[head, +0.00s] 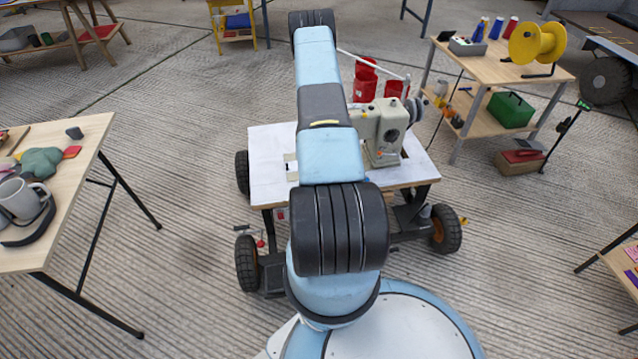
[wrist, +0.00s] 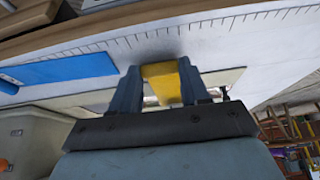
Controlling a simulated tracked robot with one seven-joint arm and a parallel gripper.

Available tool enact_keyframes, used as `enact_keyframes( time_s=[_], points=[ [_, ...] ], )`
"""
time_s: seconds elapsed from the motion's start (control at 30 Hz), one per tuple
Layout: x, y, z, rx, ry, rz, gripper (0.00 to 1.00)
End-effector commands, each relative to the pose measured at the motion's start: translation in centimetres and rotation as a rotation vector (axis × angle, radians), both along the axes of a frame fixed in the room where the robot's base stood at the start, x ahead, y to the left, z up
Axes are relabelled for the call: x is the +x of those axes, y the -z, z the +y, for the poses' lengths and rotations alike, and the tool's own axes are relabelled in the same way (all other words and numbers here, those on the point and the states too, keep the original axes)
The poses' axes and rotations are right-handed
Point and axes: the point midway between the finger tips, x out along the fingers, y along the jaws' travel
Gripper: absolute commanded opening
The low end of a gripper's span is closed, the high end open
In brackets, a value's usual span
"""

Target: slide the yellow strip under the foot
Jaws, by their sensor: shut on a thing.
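My gripper (wrist: 160,85) is shut on the yellow strip (wrist: 161,84), which shows between its two fingers in the wrist view. The strip is close to a white surface with ruler marks (wrist: 225,32); I cannot tell whether it touches. The beige sewing machine (head: 386,128) stands on the white top of a wheeled cart (head: 268,160) in the head view. A beige body (wrist: 25,140) at the lower left of the wrist view looks like part of it. Its foot cannot be made out in either view. My arm hides my gripper and the strip in the head view.
A blue flat piece (wrist: 62,70) lies on the white surface, left of the strip. Red containers (head: 364,80) stand behind the sewing machine. A table with grey mugs (head: 18,200) is at the left, and a bench with a yellow spool (head: 537,43) at the right.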

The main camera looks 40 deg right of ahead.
Motion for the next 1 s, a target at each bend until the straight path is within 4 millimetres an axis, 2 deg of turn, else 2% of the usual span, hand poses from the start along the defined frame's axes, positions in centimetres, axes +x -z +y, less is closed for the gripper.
enact_keyframes(
  time_s=[0.13, 0.17, 0.43, 0.77, 1.0],
  points=[
    [0.0, 0.0, 0.0, 0.0, 0.0, 0.0, 0.11],
    [0.0, 0.0, 0.0, 0.0, 0.0, 0.0, 0.47],
    [0.0, 0.0, 0.0, 0.0, 0.0, 0.0, 0.73],
    [-0.1, -0.2, 0.1, 0.0, 0.0, 0.0, 0.75],
    [-1.1, -2.8, 0.6, -0.001, 0.0, -0.002, 0.75]
  ],
)
